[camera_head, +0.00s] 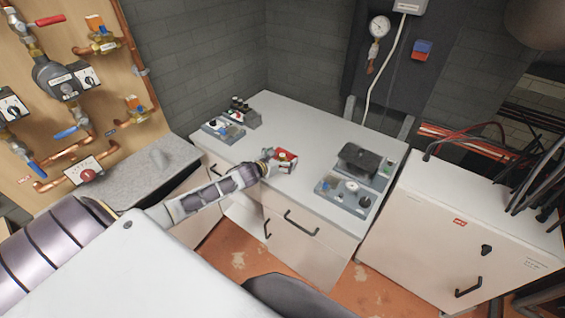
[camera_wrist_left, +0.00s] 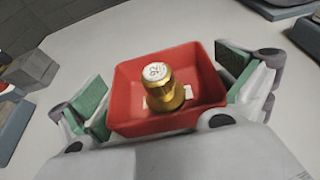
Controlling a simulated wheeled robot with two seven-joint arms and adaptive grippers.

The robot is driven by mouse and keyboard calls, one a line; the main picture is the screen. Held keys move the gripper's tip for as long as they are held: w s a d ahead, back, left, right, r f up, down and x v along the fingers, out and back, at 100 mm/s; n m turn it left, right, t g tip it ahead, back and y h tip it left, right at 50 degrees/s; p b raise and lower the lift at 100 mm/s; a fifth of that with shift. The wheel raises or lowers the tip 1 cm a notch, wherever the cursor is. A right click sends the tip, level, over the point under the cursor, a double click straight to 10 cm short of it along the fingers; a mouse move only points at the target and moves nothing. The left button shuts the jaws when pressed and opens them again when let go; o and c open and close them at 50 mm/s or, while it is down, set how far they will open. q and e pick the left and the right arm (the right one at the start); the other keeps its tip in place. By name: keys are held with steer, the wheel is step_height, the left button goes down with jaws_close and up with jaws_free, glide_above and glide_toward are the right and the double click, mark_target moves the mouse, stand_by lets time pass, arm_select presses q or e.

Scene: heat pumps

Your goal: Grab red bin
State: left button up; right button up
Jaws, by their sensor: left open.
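The red bin (camera_head: 287,155) is a small open-topped box on the white worktop in the head view. In the left wrist view the red bin (camera_wrist_left: 130,85) holds a brass fitting (camera_wrist_left: 162,88) with a pale round top marked with a number. My left gripper (camera_head: 280,163) is at the bin's near side. In the left wrist view my left gripper (camera_wrist_left: 165,95) is open, with one green-padded finger on each side of the bin. The pads look close to the walls; I cannot tell whether they touch. My right gripper is not in view.
The white worktop (camera_head: 290,115) carries a grey tray (camera_head: 222,130) and small parts at the back left. Another tray (camera_head: 345,193) and a black device (camera_head: 358,160) stand at the right. A white cabinet (camera_head: 440,235) with cables is further right; a pipe panel (camera_head: 60,30) is at left.

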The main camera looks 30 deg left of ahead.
arm_select(q)
steer(key=shift+w, duration=0.3)
steer(key=shift+c, duration=0.4)
steer(key=c, duration=0.8)
steer(key=shift+r, duration=0.15)
steer(key=shift+r, duration=4.85)
